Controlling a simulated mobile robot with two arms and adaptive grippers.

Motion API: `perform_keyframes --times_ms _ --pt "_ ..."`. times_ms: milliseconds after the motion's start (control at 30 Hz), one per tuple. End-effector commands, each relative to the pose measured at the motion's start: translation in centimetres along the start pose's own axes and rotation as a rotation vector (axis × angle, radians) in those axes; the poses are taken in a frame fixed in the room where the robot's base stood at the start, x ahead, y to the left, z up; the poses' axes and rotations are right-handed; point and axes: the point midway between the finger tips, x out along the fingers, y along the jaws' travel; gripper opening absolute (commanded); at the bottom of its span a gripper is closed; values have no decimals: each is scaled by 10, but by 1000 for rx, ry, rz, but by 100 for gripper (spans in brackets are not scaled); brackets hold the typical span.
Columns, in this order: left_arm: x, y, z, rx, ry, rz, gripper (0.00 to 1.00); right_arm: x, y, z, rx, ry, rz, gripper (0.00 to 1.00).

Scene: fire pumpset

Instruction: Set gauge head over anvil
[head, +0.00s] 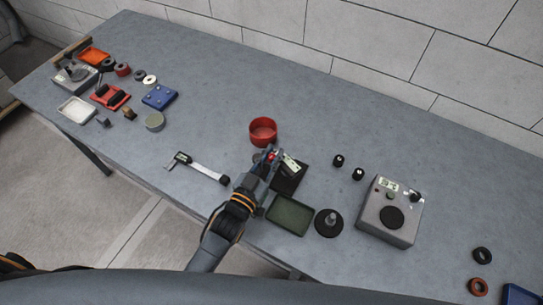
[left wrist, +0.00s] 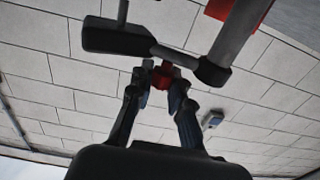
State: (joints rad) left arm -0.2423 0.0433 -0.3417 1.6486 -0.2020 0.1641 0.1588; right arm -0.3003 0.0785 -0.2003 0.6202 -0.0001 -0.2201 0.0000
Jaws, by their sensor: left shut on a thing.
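My left gripper (head: 272,156) is shut on a small red piece, which also shows between the fingertips in the left wrist view (left wrist: 163,76). Beside it in the head view is a light-faced gauge head (head: 292,166) above a dark stand base (head: 287,182). In the left wrist view, dark and grey rods of a stand (left wrist: 210,66) cross above the fingertips, close to the red piece. The gripper and arm partly cover the stand in the head view. I cannot make out the anvil or whether the gauge head is over it. My right gripper is not in view.
A red round bowl (head: 263,139) stands behind the stand. A green tray (head: 289,216) and a dark disc with a post (head: 328,224) are in front. A caliper (head: 198,169) lies left; a grey box instrument (head: 390,228) stands right. Bare table lies behind.

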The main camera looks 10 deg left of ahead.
Motion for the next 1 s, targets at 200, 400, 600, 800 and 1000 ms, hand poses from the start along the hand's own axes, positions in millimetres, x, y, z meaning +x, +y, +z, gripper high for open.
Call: perform_keyframes --times_ms 200,400,600,800,1000 --pt "1 0 -3 2 7 -7 0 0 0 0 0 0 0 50" --pt "1 0 -3 2 8 -6 0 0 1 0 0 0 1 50" --pt "1 0 -2 1 7 -5 42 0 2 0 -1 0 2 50" --pt "0 0 -1 1 4 -5 42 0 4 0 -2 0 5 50" --pt "-16 0 0 0 1 -5 42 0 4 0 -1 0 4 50"
